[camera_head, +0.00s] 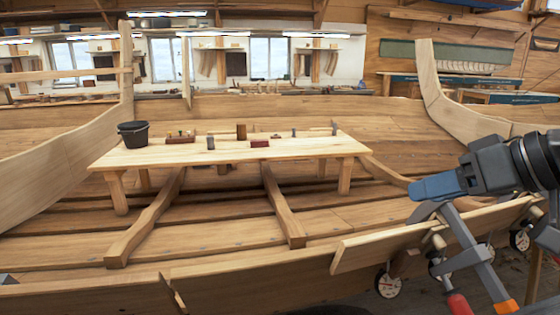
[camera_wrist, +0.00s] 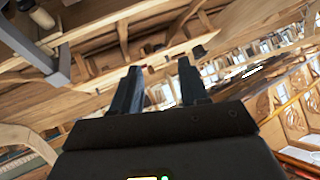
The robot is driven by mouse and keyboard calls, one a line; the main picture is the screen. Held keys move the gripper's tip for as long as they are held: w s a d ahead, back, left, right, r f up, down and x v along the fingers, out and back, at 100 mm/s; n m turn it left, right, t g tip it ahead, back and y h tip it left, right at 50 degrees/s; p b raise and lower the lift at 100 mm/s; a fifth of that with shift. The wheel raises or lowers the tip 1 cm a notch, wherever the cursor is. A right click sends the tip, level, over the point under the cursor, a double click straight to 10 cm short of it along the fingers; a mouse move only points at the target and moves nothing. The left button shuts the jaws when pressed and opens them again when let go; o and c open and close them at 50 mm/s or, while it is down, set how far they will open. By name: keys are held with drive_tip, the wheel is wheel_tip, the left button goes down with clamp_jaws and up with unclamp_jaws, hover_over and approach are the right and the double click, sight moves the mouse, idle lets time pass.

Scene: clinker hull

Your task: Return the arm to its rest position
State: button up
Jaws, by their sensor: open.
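My gripper (camera_head: 418,200) is at the right in the head view, raised near the side of the wooden hull, with its blue-grey fingers pointing left. In the wrist view my gripper (camera_wrist: 160,88) shows two dark fingers set apart with nothing between them. It is open and empty. The hull planking (camera_head: 240,275) lies below and to the left of the gripper in the head view. The wrist view is steeply tilted and shows planks and timbers beyond the fingers.
A wooden table (camera_head: 310,150) stands inside the hull, bearing a black bucket (camera_head: 133,135), a dark red block (camera_head: 259,143) and several small items. A clamp (camera_head: 470,255) and a loose plank (camera_head: 375,247) are close below my gripper. A curved frame (camera_head: 440,100) rises behind it.

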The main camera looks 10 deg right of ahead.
drive_tip(key=w+a+m+t+y, duration=0.2)
drive_tip(key=a+m+t+y, duration=0.15)
drive_tip(key=a+t, duration=0.45)
drive_tip(key=s+a+f+m+h, duration=0.3)
drive_tip(key=s+f+m+h, duration=0.45)
drive_tip(key=s+f, duration=0.7)
drive_tip(key=s+d+f+n, duration=0.1)
drive_tip(key=s+f+n, duration=0.1)
drive_tip(key=s, duration=0.6)
drive_tip(key=s+d+f+n+g+h, duration=0.1)
drive_tip(key=s+d+f+n, duration=0.1)
drive_tip(key=s, duration=0.6)
drive_tip(key=s+d+f+n+g, duration=0.1)
drive_tip(key=s+f+n, duration=0.2)
drive_tip(key=s, duration=0.6)
drive_tip(key=shift+d+f+n+h, duration=0.3)
drive_tip(key=shift+n+h, duration=0.1)
drive_tip(key=shift+n, duration=0.4)
